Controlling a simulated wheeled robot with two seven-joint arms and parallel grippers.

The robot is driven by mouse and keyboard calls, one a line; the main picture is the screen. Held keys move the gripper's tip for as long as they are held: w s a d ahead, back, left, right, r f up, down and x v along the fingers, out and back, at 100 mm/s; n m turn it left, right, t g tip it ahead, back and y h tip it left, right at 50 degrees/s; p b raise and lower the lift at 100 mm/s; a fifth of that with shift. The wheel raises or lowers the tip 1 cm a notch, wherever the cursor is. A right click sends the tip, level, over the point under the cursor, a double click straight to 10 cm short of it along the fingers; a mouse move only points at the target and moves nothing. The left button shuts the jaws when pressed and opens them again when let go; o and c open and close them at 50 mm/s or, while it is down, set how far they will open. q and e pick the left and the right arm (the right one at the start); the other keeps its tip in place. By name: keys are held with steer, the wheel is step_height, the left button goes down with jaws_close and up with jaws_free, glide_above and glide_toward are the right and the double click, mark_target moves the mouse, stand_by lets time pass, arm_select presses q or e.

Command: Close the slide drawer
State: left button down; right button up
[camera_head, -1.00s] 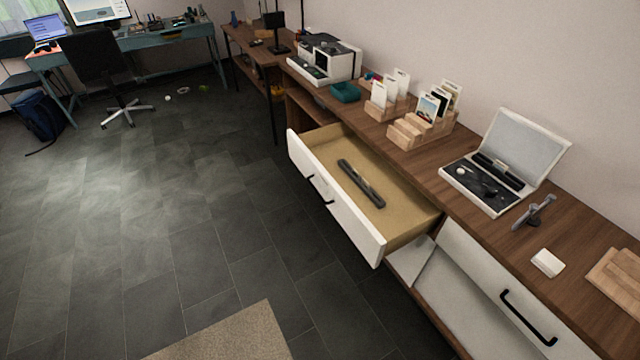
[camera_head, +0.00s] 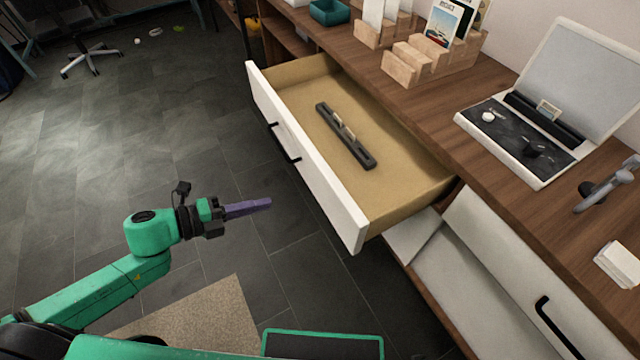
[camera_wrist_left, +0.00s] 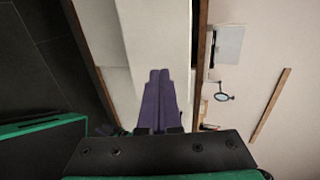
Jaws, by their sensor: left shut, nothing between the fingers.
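The slide drawer (camera_head: 306,171) is pulled well out of the wooden cabinet, with a white front, a black bar handle (camera_head: 283,143) and a tan inside. A dark slotted holder (camera_head: 345,136) lies in it. My left gripper (camera_head: 268,202) has purple fingers, shut and empty. It is in front of the drawer, over the floor, apart from the white front and lower left of it. In the left wrist view the closed fingers (camera_wrist_left: 160,100) point at white cabinet surfaces.
The wooden counter (camera_head: 420,110) carries wooden card holders (camera_head: 425,65), an open white case (camera_head: 515,135) and a small teal tray (camera_head: 329,11). Another white drawer with a black handle (camera_head: 560,330) is at lower right.

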arm_select(q)
steer(key=d, duration=0.1)
glide_toward(322, 186)
steer(key=x, duration=0.6)
steer(key=shift+w+d+f, duration=0.1)
steer(key=shift+w+d, duration=0.05)
arm_select(e)
steer(key=shift+s+a, duration=0.55)
steer(key=shift+s, duration=0.35)
arm_select(q)
steer(key=shift+d, duration=0.1)
